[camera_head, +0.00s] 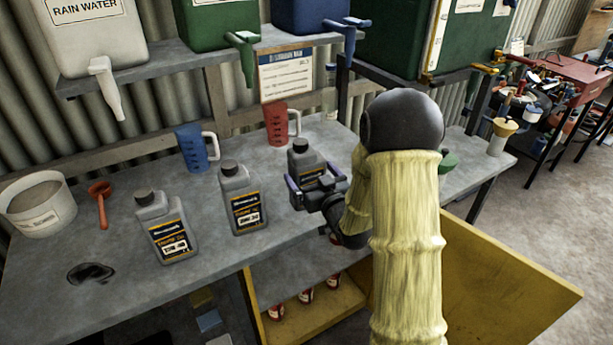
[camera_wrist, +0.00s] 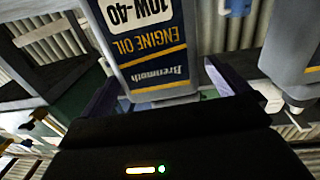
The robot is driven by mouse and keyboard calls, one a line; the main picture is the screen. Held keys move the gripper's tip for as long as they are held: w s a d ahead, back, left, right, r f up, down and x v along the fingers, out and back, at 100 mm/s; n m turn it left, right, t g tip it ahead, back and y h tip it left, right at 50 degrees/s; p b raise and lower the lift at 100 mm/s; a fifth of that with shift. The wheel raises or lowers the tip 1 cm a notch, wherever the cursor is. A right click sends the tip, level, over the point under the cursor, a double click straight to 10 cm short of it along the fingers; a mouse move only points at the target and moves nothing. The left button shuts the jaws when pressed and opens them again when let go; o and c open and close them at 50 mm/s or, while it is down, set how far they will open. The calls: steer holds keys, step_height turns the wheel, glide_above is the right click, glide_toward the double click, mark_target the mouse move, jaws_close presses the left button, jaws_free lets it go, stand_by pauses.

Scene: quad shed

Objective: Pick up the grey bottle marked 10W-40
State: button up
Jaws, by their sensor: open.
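The grey bottle marked 10W-40 (camera_wrist: 150,62) fills the upper middle of the wrist view, its label upside down there. In the head view this dark-capped bottle (camera_head: 304,160) stands upright on the grey bench, the rightmost of three. My gripper (camera_head: 311,180) is open, with one finger on each side of the bottle's body. In the wrist view my gripper (camera_wrist: 160,85) shows its two fingers flanking the lower label, with a gap visible at the right finger. The arm and gripper hide the bottle's lower part in the head view.
Two similar grey bottles stand to the left, one near (camera_head: 242,198) and one farther off (camera_head: 166,228). A red jug (camera_head: 277,124) and a blue jug (camera_head: 192,149) stand behind. A white bucket (camera_head: 38,205) and a bench hole (camera_head: 90,273) are at left. A yellow cabinet door (camera_head: 510,285) hangs open below.

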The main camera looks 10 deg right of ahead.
steer(key=p+x, duration=0.1)
steer(key=x, duration=0.4)
steer(key=shift+w+d+p, duration=0.1)
steer(key=shift+w+p, duration=0.05)
steer(key=shift+p, duration=0.25)
steer(key=c, duration=1.4)
steer(key=shift+r, duration=0.1)
steer(key=shift+c, duration=0.8)
steer(key=shift+r, duration=0.1)
